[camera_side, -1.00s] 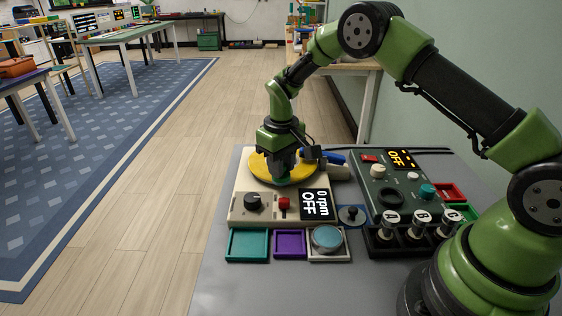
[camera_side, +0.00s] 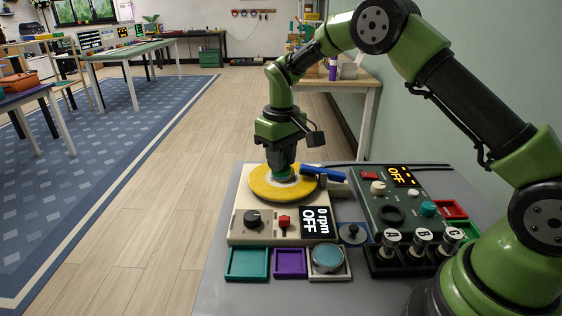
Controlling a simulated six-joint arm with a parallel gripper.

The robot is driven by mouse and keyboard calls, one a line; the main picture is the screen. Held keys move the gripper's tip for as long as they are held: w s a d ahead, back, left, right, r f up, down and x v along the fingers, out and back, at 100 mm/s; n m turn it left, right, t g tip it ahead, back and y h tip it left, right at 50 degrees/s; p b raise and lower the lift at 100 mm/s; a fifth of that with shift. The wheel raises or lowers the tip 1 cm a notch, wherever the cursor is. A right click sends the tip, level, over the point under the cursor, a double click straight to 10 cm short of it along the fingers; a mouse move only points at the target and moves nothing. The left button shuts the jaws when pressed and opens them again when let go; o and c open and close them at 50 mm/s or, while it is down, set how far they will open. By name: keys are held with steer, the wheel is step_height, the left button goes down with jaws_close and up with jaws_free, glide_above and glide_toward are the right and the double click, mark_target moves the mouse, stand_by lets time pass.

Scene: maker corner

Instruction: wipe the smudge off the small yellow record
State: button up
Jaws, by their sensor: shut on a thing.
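The small yellow record (camera_side: 262,190) lies flat on the cream turntable (camera_side: 240,212), with a pale centre partly showing. My gripper (camera_side: 284,168) points straight down over the middle to far part of the record. It is shut on a small teal thing (camera_side: 288,177), mostly hidden by the fingers. I cannot tell whether the teal thing touches the record. A blue arm piece (camera_side: 322,174) of the turntable lies at the record's right edge. The turntable display (camera_side: 314,222) reads 0 rpm and OFF. No smudge can be made out; my gripper hides part of the record.
In front of the turntable are an empty teal tray (camera_side: 233,263), a purple tray (camera_side: 290,263) and a tray with a round blue pad (camera_side: 327,258). A dark control box (camera_side: 404,207) reading OFF and labelled knobs A, B, C (camera_side: 421,238) stand right.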

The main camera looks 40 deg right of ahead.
steer(key=shift+r, duration=1.5)
